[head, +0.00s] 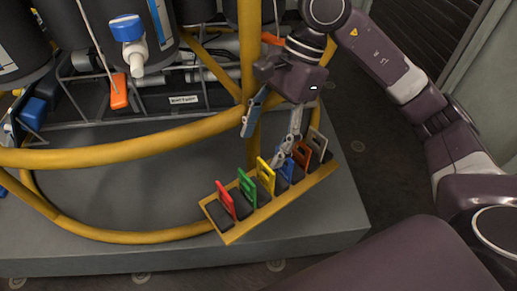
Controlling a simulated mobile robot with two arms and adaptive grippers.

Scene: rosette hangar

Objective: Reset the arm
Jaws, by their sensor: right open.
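My right gripper (266,142) comes in from the right and hangs above the back of a yellow rack. Its jaws are open with nothing between them. One finger is near a yellow tubular rail; the other is close to the yellow and blue tags, and I cannot tell whether it touches them. The yellow rack (229,238) holds a row of upright tags: red (226,199), green (247,187), yellow (265,175), blue (285,168), orange (301,155) and grey (317,143). My left gripper is out of view.
Yellow tubular rails (140,140) curve across the left and middle, around dark tanks (200,12). A blue-and-white valve (128,30) and an orange tag (119,92) are at upper left. Dark floor lies to the right.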

